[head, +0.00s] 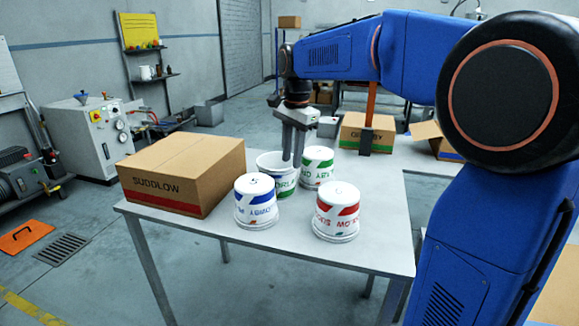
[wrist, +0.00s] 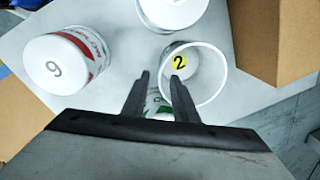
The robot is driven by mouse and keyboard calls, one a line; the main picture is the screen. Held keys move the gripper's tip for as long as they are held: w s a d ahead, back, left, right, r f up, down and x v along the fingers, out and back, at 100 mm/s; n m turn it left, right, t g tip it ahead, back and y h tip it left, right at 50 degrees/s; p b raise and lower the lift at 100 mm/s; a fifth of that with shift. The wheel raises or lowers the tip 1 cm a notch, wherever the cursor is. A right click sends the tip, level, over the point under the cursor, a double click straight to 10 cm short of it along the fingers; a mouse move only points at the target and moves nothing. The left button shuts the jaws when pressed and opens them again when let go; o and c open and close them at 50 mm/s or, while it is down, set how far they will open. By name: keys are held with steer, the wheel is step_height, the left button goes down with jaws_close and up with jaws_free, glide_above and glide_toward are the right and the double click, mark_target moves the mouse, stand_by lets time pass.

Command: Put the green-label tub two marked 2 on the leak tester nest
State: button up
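A white open tub (head: 277,168) with green lettering stands on the near table beside the box. In the wrist view the open tub (wrist: 215,92) shows a yellow sticker marked 2 inside. My gripper (head: 292,162) points down at this tub's rim, its fingers apart. In the wrist view the gripper's fingers (wrist: 160,75) stand at the rim, with white and green surface between them; I cannot tell whether they touch the wall. Another green-label tub (head: 318,168), closed on top, stands just behind to the right. I cannot clearly identify the leak tester nest.
A SUDDLOW box (head: 180,175) fills the table's left. A grey machine with gauges (head: 90,140) stands far left.

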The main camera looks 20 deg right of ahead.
steer(key=r+n, duration=0.1)
steer(key=n, duration=3)
glide_toward(284, 175)
steer(key=f, duration=0.3)
steer(key=w+f, duration=0.1)
steer(key=f, duration=0.5)
steer(key=shift+w+a+f, duration=0.15)
steer(key=shift+f, duration=0.25)
steer(key=shift+w+d+f, duration=0.1)
steer(key=shift+w+f, duration=0.05)
steer(key=shift+f, duration=1.15)
steer(key=shift+w+d+f, duration=0.1)
steer(key=shift+d+f, duration=0.05)
steer(key=shift+f, duration=1.15)
jaws_close()
